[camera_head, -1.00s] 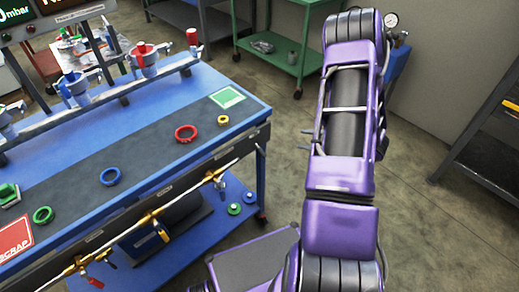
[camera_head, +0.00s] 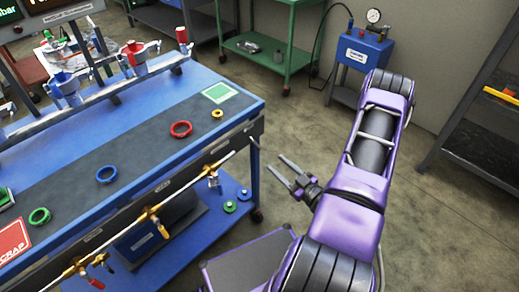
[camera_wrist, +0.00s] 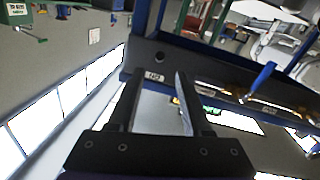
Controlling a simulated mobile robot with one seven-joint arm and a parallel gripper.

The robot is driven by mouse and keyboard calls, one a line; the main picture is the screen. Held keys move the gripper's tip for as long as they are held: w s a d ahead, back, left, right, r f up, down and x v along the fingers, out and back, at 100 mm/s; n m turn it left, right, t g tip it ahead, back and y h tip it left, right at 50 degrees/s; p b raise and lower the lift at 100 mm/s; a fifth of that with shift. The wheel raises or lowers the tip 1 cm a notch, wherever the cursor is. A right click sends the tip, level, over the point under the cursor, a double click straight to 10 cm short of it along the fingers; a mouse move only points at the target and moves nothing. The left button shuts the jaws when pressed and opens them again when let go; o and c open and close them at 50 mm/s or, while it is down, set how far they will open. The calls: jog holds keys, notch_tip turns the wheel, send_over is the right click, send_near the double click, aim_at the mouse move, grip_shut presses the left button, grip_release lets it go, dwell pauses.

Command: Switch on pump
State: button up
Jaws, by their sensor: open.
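A blue box-shaped unit (camera_head: 366,54) with a round gauge on top and a white label stands on a stand by the back wall in the head view. The label is too small to read, so I cannot tell for sure that it is the pump. A dark machine (camera_head: 142,243) sits on the bench's lower shelf, partly hidden by pipes. My gripper (camera_head: 279,169) is open and empty, right of the bench's end. In the wrist view its fingers (camera_wrist: 160,76) are apart, with the dark bench rail and a small white label (camera_wrist: 154,76) beyond them.
The blue workbench (camera_head: 243,93) fills the left, with coloured rings and brass valves (camera_head: 151,213) along its front. A green shelf cart (camera_head: 285,60) stands behind; a dark rack (camera_head: 480,125) is at right. Floor between is clear.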

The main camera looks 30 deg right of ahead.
aim_at(259, 147)
jog(key=x, duration=1)
jog(key=shift+c, duration=0.2)
grip_shut()
